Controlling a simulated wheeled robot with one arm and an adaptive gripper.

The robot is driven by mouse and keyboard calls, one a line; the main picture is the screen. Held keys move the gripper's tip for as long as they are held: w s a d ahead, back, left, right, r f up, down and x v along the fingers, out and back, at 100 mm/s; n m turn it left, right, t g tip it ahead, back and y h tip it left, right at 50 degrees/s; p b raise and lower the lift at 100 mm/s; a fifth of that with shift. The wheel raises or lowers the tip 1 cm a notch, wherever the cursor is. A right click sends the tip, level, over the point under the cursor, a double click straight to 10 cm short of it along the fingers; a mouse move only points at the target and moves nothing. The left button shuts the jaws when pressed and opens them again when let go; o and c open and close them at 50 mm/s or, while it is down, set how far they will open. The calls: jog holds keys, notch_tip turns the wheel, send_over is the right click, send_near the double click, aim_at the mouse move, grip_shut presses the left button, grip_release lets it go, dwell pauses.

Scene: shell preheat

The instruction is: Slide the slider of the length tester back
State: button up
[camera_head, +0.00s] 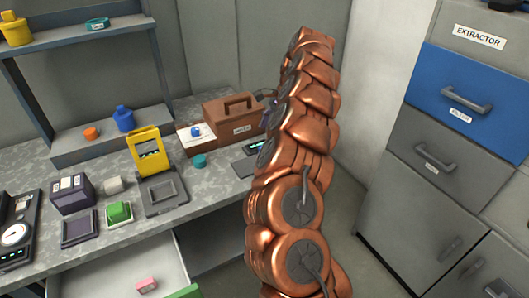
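Which device is the length tester I cannot tell for sure, and no label naming it is readable. A long dark device with a round white dial (15,235) and a small green display lies at the left edge of the bench, partly cut off. A dark flat device with a lit display (246,165) lies at the right end of the bench, partly hidden behind my copper arm. No slider is clearly seen. My gripper is not in view; only my arm's links show.
The speckled bench (215,190) also holds a brown case (230,122), a dark purple box (71,194) and a green block (119,212). An open drawer (115,275) juts out below, with a pink item (146,285) inside. Cabinets with a blue drawer (460,95) stand right.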

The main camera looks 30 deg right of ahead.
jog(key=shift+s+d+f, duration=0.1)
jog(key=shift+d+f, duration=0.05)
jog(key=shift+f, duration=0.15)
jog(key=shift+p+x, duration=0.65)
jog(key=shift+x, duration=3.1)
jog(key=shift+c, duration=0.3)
